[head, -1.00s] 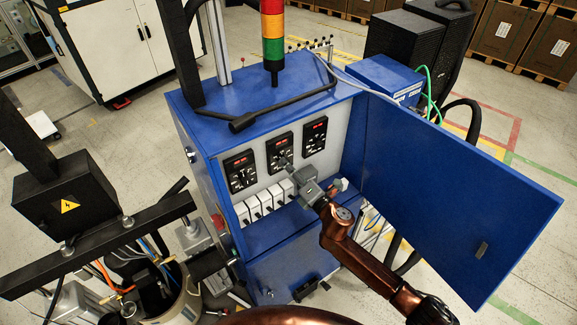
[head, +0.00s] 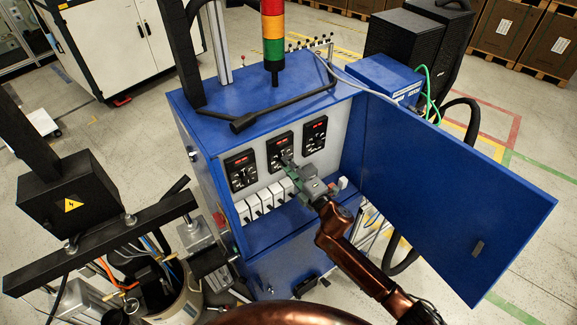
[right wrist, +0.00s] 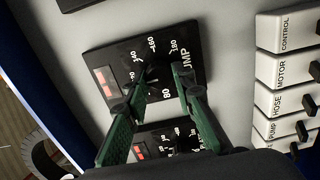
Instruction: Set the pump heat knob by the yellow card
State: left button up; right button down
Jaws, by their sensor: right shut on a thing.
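The pump control module (right wrist: 130,62) is a black panel with a red display, a printed dial scale and the word PUMP. It is the middle of three modules in the open blue cabinet (head: 222,115), and also shows in the head view (head: 272,153). My right gripper (head: 289,164) reaches into the cabinet at this module. In the right wrist view its green fingers (right wrist: 163,80) are shut on the module's dark heat knob, which they largely hide. The displayed digits are too small to read. I cannot make out the yellow card. My left gripper is not in view.
Another module (head: 241,170) stands left of the pump module and one (head: 315,135) right. White labelled breakers (right wrist: 287,70) with black switches sit in a row below. The open blue door (head: 450,190) stands right of my arm. A black box (head: 68,195) is at left.

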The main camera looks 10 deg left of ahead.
jog(key=c, duration=1.6)
grip_release()
jog(key=v, duration=1.2)
jog(key=shift+d, duration=0.1)
